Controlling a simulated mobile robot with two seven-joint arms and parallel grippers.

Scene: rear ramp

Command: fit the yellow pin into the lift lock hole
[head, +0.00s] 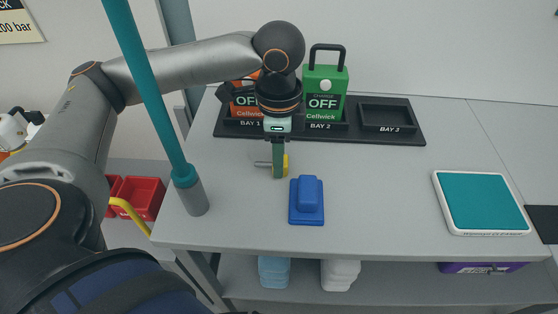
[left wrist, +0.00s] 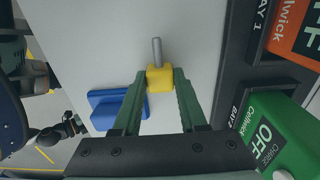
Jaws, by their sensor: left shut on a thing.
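The yellow pin has a yellow block head (head: 286,165) and a grey round shaft that points left in the head view. My left gripper (head: 279,173) is shut on the head, above the grey worktop. In the left wrist view the yellow head (left wrist: 160,79) sits between the two green fingertips (left wrist: 161,84), with the bare shaft (left wrist: 157,51) pointing away from the gripper. I cannot make out the lift lock hole in either view. My right gripper is not in view.
A blue block (head: 307,200) lies just right of the gripper. Behind stands a dark rack (head: 410,137) with an orange and a green pack (head: 325,90); Bay 3 is empty. A teal post (head: 150,85) rises at the left. A teal-topped tray (head: 480,203) lies right; the worktop between is clear.

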